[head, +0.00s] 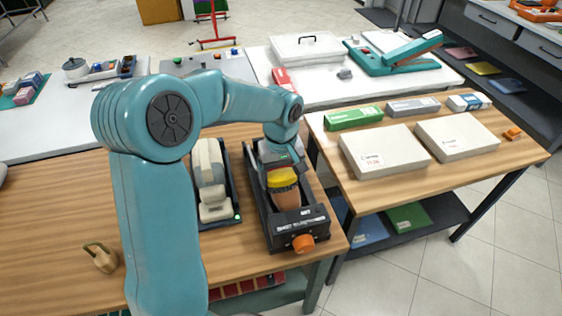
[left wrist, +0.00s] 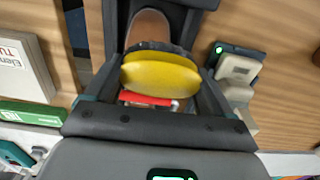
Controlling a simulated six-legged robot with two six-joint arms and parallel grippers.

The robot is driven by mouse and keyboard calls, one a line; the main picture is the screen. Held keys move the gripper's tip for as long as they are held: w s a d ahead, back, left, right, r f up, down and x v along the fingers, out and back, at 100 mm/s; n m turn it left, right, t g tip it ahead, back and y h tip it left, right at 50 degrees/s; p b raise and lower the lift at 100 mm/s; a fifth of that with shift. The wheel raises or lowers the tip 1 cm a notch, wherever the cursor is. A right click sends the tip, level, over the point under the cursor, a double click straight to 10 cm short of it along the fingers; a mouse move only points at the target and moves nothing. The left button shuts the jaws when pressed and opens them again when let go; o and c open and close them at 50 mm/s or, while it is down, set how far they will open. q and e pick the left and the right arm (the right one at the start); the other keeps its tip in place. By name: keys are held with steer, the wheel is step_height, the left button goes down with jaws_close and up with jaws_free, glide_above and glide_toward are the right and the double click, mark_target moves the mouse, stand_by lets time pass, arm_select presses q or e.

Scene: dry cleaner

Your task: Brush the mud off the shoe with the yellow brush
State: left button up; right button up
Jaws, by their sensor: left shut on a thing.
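The yellow brush (head: 283,177) is in my left gripper (head: 281,166), which is shut on it. The brush also shows in the left wrist view (left wrist: 160,76), between the dark fingers. The tan-brown shoe (head: 287,197) lies in a black holder (head: 292,226) with an orange knob. The brush is over the shoe, its dark underside at or very near the shoe's surface; I cannot tell if they touch. In the left wrist view the shoe's rounded brown end (left wrist: 149,27) shows beyond the brush. Mud cannot be made out. The rest of the shoe is hidden.
A cream device (head: 212,180) in a dark tray stands close left of the holder. A small tan object (head: 101,257) lies at the left. The right-hand table holds two pale boxes (head: 385,158) and a green box (head: 353,117). Bare wood lies left of the tray.

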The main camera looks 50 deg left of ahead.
arm_select(q)
steer(key=shift+r+p, duration=0.85)
steer(key=shift+r, duration=0.6)
